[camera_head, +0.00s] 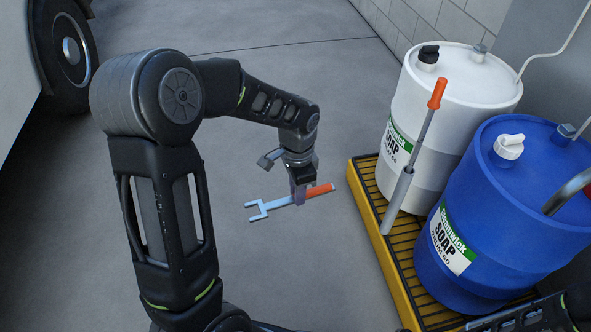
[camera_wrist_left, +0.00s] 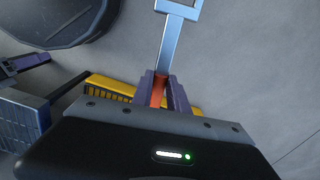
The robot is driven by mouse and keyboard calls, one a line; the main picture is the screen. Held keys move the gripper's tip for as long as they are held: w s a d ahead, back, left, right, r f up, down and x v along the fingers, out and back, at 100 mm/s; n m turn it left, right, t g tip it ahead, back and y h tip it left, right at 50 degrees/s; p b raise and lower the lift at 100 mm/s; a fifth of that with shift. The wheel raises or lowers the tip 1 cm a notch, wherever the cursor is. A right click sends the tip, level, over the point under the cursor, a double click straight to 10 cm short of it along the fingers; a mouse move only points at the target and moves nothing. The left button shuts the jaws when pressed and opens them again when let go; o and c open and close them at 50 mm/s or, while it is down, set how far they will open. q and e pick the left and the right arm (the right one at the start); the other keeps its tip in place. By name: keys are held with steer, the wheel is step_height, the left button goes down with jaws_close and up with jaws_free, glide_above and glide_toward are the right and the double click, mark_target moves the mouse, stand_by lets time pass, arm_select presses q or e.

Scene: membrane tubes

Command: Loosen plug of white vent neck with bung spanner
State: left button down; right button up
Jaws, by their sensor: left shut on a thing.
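My left gripper (camera_head: 299,190) is shut on the bung spanner (camera_head: 264,207) by its orange handle and holds it above the floor, left of the pallet. The spanner's forked metal head points left. In the left wrist view the spanner shaft (camera_wrist_left: 170,45) rises from between the purple fingers (camera_wrist_left: 161,92). The white drum (camera_head: 455,85) stands at the back of the pallet with a black plug (camera_head: 428,54) on its top. The blue drum (camera_head: 510,215) stands in front with a white plug (camera_head: 509,147) on its top. My right gripper is out of view.
A yellow spill pallet (camera_head: 377,235) with a black grate carries both drums. A vehicle wheel (camera_head: 68,45) is at upper left. The floor between is clear.

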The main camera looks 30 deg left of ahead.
arm_select(q)
steer(key=w+d+r+n+p, duration=0.3)
steer(key=d+r+n+p, duration=0.4)
steer(key=p, duration=0.8)
step_height(320, 180, up, 3)
steer(key=shift+w+d+r+n+p, duration=0.15)
steer(key=shift+d+n+p, duration=0.25)
steer(key=shift+d, duration=0.3)
steer(key=shift+w, duration=0.1)
